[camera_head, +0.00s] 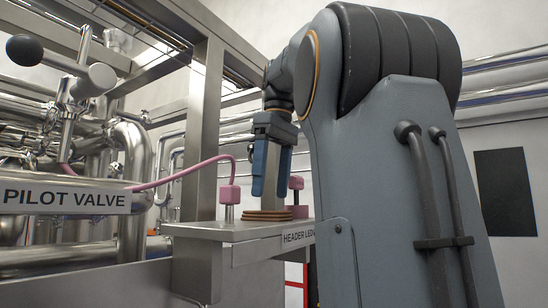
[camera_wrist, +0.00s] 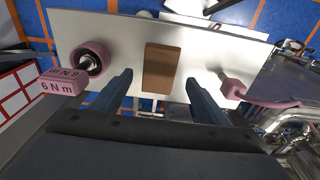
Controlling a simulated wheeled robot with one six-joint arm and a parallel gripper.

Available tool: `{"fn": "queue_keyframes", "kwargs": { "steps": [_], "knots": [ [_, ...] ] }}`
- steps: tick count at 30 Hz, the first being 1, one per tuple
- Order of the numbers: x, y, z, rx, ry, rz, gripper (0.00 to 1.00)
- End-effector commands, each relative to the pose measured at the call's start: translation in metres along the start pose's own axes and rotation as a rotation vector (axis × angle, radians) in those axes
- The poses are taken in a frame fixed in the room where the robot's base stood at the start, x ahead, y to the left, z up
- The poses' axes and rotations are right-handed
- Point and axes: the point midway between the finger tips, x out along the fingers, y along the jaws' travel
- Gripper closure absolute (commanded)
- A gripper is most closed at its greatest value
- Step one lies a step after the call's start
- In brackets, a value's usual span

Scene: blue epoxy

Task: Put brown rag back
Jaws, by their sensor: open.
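The brown rag (camera_head: 267,215) lies as a flat, folded, layered stack on a metal ledge (camera_head: 205,229) whose label reads "HEADER LED", the rest hidden behind my arm. In the wrist view the rag is a brown rectangle (camera_wrist: 160,67) on the pale ledge plate (camera_wrist: 120,35). My gripper (camera_head: 270,194) points down above the rag, its two blue fingers apart and empty. In the wrist view the gripper fingers (camera_wrist: 159,77) stand to either side of the rag with a gap on each side. I cannot tell their exact height above it.
A pink fitting with a hose (camera_head: 229,194) stands on the ledge left of the rag; it also shows in the wrist view (camera_wrist: 234,88). A pink knob (camera_head: 296,184) stands on the other side, with a "6 N m" tag (camera_wrist: 62,84). Pipes and a "PILOT VALVE" sign (camera_head: 65,198) fill the left.

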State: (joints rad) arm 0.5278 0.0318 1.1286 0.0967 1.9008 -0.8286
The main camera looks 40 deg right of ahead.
Motion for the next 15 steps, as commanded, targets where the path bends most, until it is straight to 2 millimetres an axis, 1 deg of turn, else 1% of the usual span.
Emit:
{"fn": "queue_keyframes", "kwargs": {
  "steps": [3,9,15],
  "knots": [
    [-0.02,0.001,-0.001,0.001,0.001,0.001,0.31],
    [-0.052,0.0,0.001,0.0,0.0,0.0,0.31],
    [-0.071,0.0,0.0,0.0,0.0,-0.001,0.31]
  ]
}}
